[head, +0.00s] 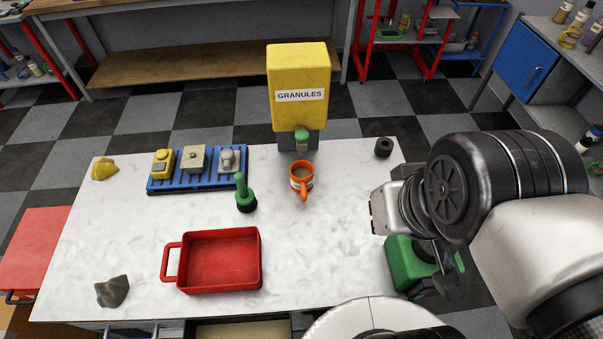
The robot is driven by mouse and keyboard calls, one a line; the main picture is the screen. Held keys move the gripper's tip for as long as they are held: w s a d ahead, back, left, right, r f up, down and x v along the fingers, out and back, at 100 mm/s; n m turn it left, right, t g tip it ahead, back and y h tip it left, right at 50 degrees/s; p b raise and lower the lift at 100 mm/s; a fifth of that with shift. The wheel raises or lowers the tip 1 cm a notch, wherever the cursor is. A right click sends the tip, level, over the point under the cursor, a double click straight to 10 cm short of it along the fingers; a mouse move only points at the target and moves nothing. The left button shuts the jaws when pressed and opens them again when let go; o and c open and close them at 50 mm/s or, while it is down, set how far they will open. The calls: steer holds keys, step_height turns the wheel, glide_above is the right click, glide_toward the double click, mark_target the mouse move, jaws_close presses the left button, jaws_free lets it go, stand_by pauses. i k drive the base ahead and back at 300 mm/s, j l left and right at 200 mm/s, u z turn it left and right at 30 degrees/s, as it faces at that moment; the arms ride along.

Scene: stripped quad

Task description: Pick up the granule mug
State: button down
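The orange mug (302,179) stands upright on the white marbled table, just in front of the yellow granule dispenser (299,84). It has a pale band, brownish contents, and its handle points toward me. The dispenser is labelled GRANULES and has a green-topped spout (301,138) above and behind the mug. My gripper (440,280) is at the table's right side, low beneath my wrist and well apart from the mug. It is mostly hidden by my arm, so I cannot see whether its fingers are open.
A green tool (241,193) stands left of the mug. A blue rack (197,184) holds several parts. A red tray (220,261) is at front left. A black ring (383,148) lies at back right, a green block (405,265) near my gripper. The table between mug and wrist is clear.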

mark_target(302, 172)
steer(key=k+u, duration=0.1)
steer(key=u, duration=1.4)
steer(key=z, duration=1.2)
steer(key=i+l+z, duration=0.15)
steer(key=l, duration=1.75)
